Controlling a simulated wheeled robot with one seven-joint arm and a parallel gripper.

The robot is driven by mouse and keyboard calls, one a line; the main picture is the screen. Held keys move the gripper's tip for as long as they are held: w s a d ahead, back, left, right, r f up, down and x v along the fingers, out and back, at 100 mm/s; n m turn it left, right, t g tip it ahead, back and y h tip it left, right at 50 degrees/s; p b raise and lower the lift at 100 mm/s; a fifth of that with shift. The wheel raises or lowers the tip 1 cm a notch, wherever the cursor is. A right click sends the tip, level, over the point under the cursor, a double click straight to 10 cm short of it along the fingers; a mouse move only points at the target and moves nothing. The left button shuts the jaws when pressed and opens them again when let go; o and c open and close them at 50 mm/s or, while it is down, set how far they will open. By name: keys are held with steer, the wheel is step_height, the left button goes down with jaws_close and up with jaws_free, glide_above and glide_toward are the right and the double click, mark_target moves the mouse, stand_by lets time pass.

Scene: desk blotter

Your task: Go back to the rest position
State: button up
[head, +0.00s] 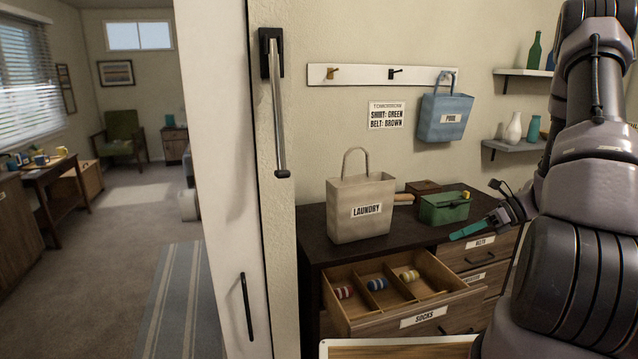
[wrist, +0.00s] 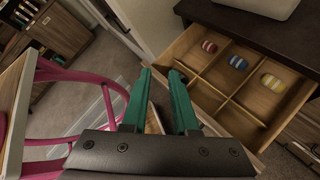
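My gripper (head: 458,234) shows at the right of the head view, in front of the dresser (head: 312,240) and beside the green box. In the wrist view its two teal fingers (wrist: 161,78) stand apart with a clear gap, and nothing is held between them. In the wrist view the open socks drawer lies beyond and to the right of the fingers. My arm fills the right side of the head view and hides part of the dresser and wall.
The socks drawer (head: 425,318) is pulled out, with red, blue and yellow striped socks (head: 409,276) in compartments. A laundry bag (head: 360,195) and green box (head: 443,210) stand on the dresser. A pool bag (head: 446,118) hangs above. Pink curved bars (wrist: 70,75) are left of my fingers.

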steer(key=s+a+r+n+h, duration=0.35)
steer(key=r+n, duration=0.25)
steer(key=r, duration=0.4)
steer(key=s+a+r+n+h, duration=0.25)
steer(key=a+r+n, duration=0.3)
steer(key=r, duration=0.45)
steer(key=s+a+r+n+t+h, duration=0.1)
steer(key=s+r+n+t, duration=0.1)
steer(key=s+r+n, duration=0.3)
steer(key=s+a+r+n+t+h, duration=0.2)
steer(key=s+r+n+t, duration=0.1)
steer(key=s+r+n, duration=0.2)
step_height(320, 180, up, 3)
steer(key=shift+s+a+f, duration=0.2)
steer(key=shift+s+a, duration=0.1)
steer(key=shift+s, duration=0.75)
